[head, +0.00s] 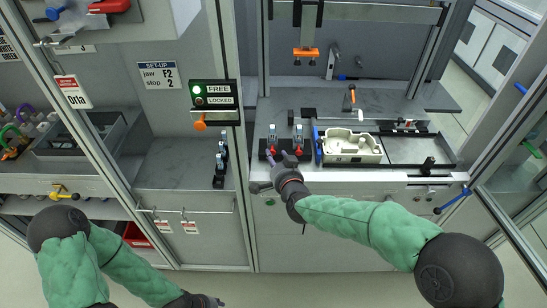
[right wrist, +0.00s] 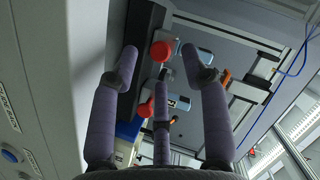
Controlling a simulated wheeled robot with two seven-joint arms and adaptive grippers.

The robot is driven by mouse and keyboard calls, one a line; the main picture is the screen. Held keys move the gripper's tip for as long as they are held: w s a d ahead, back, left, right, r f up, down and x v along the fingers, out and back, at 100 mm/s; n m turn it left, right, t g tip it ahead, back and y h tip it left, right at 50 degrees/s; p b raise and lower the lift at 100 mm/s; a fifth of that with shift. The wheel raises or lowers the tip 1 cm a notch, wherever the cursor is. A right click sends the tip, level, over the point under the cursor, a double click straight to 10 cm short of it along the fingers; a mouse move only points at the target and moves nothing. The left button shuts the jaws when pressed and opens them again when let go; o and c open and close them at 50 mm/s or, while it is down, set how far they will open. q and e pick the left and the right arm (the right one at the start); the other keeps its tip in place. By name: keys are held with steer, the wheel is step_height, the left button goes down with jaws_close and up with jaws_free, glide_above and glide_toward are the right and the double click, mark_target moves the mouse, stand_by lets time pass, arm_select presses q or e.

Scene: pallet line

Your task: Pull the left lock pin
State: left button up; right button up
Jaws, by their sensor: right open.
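Two upright lock units with blue-grey parts stand side by side at the left of the work surface in the head view, a left one (head: 272,137) and a right one (head: 298,139). The right wrist view shows two round red knobs, one higher (right wrist: 162,50) and one lower (right wrist: 146,109); I cannot tell which is the left pin's. My right gripper (head: 270,170) is open, just in front of the left unit, its purple fingers spread. In the wrist view the knobs lie between or beyond its fingers (right wrist: 161,85), and no grip shows. My left gripper (head: 208,301) is at the bottom edge, mostly cut off.
A cream tray-like part (head: 352,147) sits right of the lock units, with a blue upright piece (head: 318,147) beside it. An orange-tipped tool (head: 306,53) hangs above.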

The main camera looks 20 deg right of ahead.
mark_target(273, 153)
steer(key=shift+b+x, duration=0.4)
steer(key=shift+x, duration=1.3)
jaws_close()
